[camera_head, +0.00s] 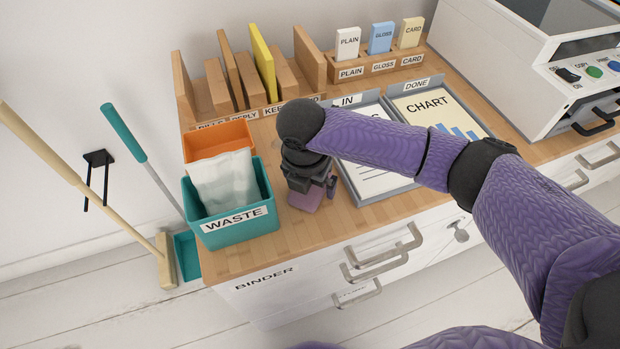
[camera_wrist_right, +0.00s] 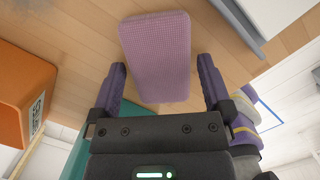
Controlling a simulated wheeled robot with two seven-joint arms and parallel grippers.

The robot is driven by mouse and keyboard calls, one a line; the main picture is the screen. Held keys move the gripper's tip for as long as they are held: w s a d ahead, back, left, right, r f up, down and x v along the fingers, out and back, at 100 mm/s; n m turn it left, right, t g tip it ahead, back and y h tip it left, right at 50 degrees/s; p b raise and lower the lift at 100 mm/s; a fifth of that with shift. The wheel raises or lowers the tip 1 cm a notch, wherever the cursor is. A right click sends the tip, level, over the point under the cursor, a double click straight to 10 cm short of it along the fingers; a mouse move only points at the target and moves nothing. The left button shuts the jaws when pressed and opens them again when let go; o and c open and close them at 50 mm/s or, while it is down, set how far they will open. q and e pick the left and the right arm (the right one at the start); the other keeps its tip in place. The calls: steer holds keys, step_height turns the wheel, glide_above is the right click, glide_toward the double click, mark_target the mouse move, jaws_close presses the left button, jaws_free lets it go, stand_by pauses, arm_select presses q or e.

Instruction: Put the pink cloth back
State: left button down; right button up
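The pink cloth (camera_head: 304,202) is a flat, folded rectangle lying on the wooden desk top, between the waste bin and the IN tray. In the right wrist view the cloth (camera_wrist_right: 156,50) shows its woven texture. My right gripper (camera_head: 312,187) points down over the cloth and hides much of it in the head view. In the right wrist view my right gripper (camera_wrist_right: 161,70) is open, with one finger on either side of the cloth's near end and visible gaps between. I cannot tell how high the fingertips are. My left gripper is not in view.
A teal WASTE bin (camera_head: 238,221) holding a white liner and an orange box (camera_head: 218,137) stand left of the cloth. Right of it are the IN tray (camera_head: 352,190) and DONE tray (camera_head: 473,121). A wooden file rack (camera_head: 184,90) stands behind. The desk's front edge is close.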

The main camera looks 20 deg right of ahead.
steer(key=shift+r, duration=0.25)
arm_select(q)
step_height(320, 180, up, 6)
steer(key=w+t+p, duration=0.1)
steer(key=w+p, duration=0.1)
steer(key=p, duration=0.4)
arm_select(e)
step_height(320, 180, up, 12)
steer(key=s+a, duration=0.1)
steer(key=shift+s+a+f, duration=0.15)
steer(key=shift+f, duration=0.05)
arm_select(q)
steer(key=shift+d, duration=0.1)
